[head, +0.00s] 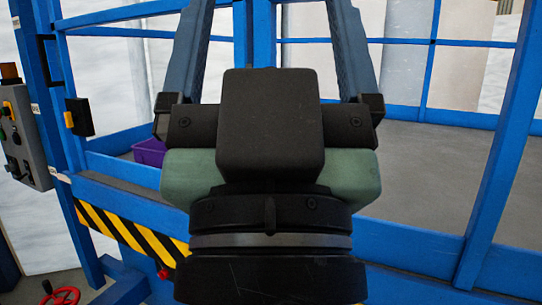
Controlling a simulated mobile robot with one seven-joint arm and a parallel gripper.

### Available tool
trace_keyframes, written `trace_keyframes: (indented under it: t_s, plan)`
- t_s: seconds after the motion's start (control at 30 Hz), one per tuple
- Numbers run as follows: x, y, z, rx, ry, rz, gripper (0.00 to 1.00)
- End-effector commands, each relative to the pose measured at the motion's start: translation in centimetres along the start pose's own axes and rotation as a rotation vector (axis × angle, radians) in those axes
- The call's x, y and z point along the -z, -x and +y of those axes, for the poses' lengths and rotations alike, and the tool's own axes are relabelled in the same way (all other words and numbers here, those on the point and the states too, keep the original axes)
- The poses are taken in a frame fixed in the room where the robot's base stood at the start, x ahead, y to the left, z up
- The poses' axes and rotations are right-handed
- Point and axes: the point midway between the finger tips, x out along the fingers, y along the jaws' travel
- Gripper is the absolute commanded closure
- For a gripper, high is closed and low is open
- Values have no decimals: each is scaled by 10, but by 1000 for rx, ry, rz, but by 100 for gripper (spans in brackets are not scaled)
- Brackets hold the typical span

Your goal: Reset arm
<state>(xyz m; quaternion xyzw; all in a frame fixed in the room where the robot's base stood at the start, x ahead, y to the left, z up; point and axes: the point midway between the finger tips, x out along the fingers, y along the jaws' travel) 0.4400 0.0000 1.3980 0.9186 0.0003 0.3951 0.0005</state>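My gripper (268,12) fills the middle of the head view, seen from behind its dark body. Its two grey-blue fingers stand wide apart and run up past the top edge, so their tips are cut off. The gripper is open, and I see nothing between the visible parts of the fingers. It is in front of a blue metal frame (410,240). My gripper hides the centre of that frame and part of the floor behind it.
A grey control box (28,140) with buttons is at the left. A purple crate (149,152) is partly hidden behind my gripper. A black-and-yellow striped bar (125,232) and a red handwheel (62,296) are at lower left. Grey floor (430,170) beyond the frame at right looks clear.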

Motion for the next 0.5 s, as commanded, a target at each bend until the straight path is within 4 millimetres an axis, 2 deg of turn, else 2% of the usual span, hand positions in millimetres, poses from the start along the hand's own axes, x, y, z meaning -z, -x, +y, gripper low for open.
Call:
trace_keyframes:
  t_s: [0.03,0.2,0.33,0.5]
  plan:
    - [23,-24,0,0,0,0,10]
    - [58,-61,0,0,0,0,10]
    - [78,-82,0,1,-1,0,10]
    - [90,-96,0,1,-1,0,10]
